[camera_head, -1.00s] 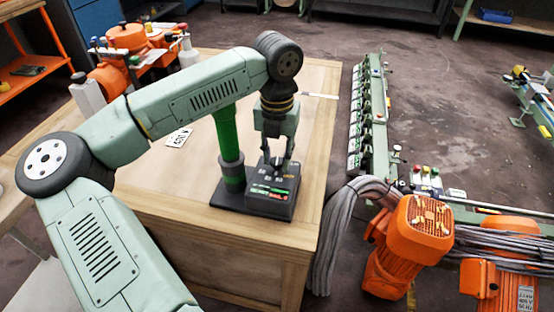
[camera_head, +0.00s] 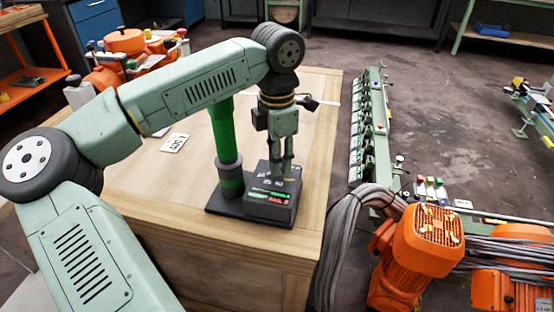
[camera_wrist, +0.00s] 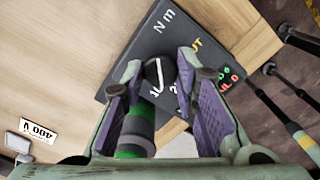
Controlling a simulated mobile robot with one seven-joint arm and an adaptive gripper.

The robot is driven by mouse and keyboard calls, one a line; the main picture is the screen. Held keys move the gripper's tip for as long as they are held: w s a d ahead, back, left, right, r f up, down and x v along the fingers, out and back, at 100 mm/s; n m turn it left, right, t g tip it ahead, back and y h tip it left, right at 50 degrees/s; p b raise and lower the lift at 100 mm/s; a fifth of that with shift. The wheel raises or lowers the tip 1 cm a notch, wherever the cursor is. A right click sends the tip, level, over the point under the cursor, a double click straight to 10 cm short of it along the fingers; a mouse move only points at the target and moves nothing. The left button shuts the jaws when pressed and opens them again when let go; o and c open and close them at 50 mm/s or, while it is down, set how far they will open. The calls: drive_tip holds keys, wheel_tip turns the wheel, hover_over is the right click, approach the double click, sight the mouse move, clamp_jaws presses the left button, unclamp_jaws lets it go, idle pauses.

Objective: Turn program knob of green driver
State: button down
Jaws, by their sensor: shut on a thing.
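The green driver (camera_head: 224,135) stands upright on its dark base on the wooden table. In the wrist view its grey and green lower part (camera_wrist: 134,133) shows beside my left finger. Its dark control box (camera_head: 267,207) has a lit display with green and red text. The black program knob (camera_wrist: 160,72) with a white pointer line sits on the box top. My gripper (camera_wrist: 167,82) is above the box, its purple-padded fingers on either side of the knob and shut on it. In the head view the gripper (camera_head: 280,172) points straight down and hides the knob.
The wooden table (camera_head: 180,205) is mostly clear around the driver. A white label card (camera_head: 175,143) lies to the left. Orange machines (camera_head: 130,45) stand at the back left. Grey cables (camera_head: 350,225) and an orange motor (camera_head: 425,238) are beyond the right edge.

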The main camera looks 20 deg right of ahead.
drive_tip(key=shift+m, duration=1.3)
drive_tip(key=c, duration=1.3)
unclamp_jaws()
wheel_tip(320, 180, up, 12)
